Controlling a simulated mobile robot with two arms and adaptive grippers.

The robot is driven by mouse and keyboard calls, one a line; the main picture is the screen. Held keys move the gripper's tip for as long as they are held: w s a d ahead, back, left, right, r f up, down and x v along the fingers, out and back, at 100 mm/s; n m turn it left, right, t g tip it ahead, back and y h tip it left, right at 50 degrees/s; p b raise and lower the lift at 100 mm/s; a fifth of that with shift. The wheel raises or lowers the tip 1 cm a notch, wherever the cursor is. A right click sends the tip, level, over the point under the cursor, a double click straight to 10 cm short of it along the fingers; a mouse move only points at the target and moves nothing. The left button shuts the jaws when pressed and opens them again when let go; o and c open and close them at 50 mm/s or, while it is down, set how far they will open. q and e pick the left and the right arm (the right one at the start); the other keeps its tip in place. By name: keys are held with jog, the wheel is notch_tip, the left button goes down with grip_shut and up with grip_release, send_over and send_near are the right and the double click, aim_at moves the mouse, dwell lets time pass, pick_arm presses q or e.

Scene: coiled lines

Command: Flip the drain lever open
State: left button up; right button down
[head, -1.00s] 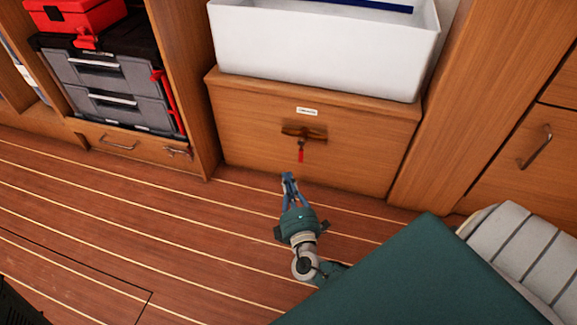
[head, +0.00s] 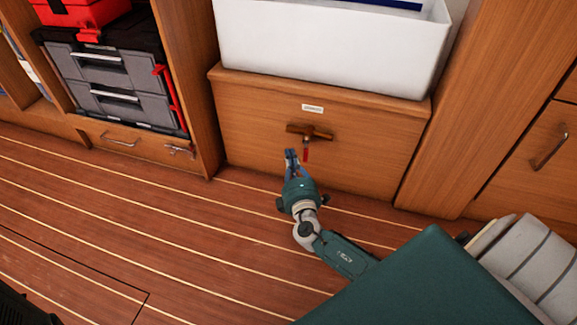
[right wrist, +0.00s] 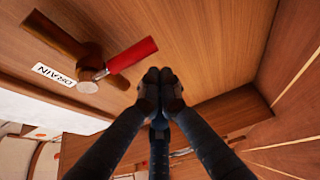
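The drain valve (head: 310,131) is a brass-brown pipe fitting on the wooden locker front. Its red-handled lever (head: 306,154) hangs down from it in the head view. In the right wrist view the red lever (right wrist: 132,55) sticks out from the round hub of the valve (right wrist: 88,80), beside a label reading DRAIN (right wrist: 54,75). My right gripper (head: 291,154) is just left of the lever in the head view. In the right wrist view the fingertips of my right gripper (right wrist: 160,88) are together, with nothing between them, and appear apart from the lever. My left gripper is not in view.
A white basin (head: 330,50) sits on top of the locker (head: 250,120). Grey and red toolboxes (head: 110,75) fill the shelf at left. A green-topped surface (head: 420,285) and a striped cushion (head: 540,265) are at lower right.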

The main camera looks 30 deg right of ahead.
jog(key=shift+s+d, duration=0.3)
jog(key=shift+s, duration=0.25)
jog(key=shift+s+d, duration=0.3)
jog(key=shift+s, duration=0.25)
